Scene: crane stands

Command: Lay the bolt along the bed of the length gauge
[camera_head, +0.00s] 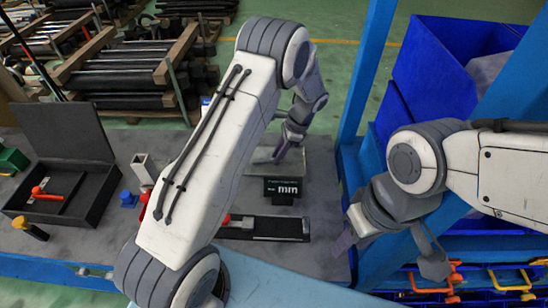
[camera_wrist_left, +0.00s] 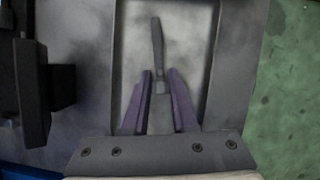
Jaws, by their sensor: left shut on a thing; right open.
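My left gripper (camera_head: 293,137) is over the shallow grey tray (camera_wrist_left: 212,60) at the back of the bench. Its purple fingers are shut on a dark grey bolt (camera_wrist_left: 157,45), seen in the left wrist view with its shaft pointing away from the gripper. In the head view the bolt (camera_head: 281,151) shows only as a small dark piece below the fingers. The length gauge has a long black bed (camera_head: 275,228) nearer me and a black display (camera_head: 284,188) reading "mm". My left arm hides the bed's left part. My right gripper (camera_head: 390,250) is open and empty, right of the bench.
An open black case (camera_head: 72,207) with a red-handled tool stands at the left. A blue post (camera_head: 365,80) rises beside the bench's right end, with blue bins (camera_head: 440,75) beyond. Small items, including a blue piece (camera_head: 129,199), stand left of my arm.

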